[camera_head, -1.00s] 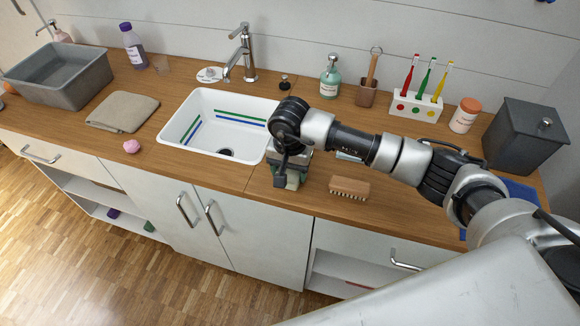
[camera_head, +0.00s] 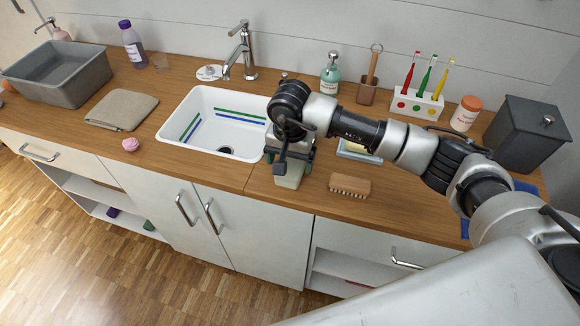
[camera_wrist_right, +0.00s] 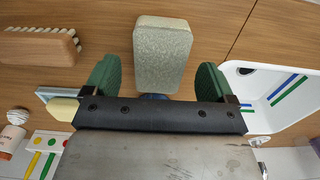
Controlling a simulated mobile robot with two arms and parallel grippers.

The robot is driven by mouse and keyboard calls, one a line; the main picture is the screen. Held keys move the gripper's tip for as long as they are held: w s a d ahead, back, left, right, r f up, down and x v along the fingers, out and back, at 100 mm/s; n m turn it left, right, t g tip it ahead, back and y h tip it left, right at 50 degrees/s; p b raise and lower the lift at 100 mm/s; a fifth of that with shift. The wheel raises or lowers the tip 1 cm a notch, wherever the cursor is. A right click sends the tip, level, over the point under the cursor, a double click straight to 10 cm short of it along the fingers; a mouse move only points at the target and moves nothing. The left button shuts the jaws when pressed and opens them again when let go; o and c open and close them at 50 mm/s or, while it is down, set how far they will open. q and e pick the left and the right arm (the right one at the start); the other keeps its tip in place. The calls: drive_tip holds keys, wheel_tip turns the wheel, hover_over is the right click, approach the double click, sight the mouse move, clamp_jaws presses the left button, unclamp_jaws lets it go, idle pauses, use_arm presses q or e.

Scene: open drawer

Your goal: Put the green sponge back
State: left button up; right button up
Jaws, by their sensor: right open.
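The green sponge (camera_head: 290,177) is a pale grey-green block on the wooden counter near its front edge, right of the sink. It also shows in the right wrist view (camera_wrist_right: 162,45), between and beyond the fingertips, with a gap on each side. My right gripper (camera_wrist_right: 160,68) has green fingers spread wide and holds nothing. In the head view my right gripper (camera_head: 289,160) is just above and behind the sponge, partly hiding it. My left gripper is not in view.
The white sink (camera_head: 172,133) is left of the sponge. A wooden brush (camera_head: 350,185) lies to its right, with a soap dish (camera_head: 372,158) behind. A pink ball (camera_head: 130,145) and folded cloth (camera_head: 122,109) lie left of the sink. Low shelves (camera_head: 120,210) stand open below.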

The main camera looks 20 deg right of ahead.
sight(290, 167)
wheel_tip(290, 167, up, 9)
drive_tip(key=b, duration=0.1)
idle(0.6)
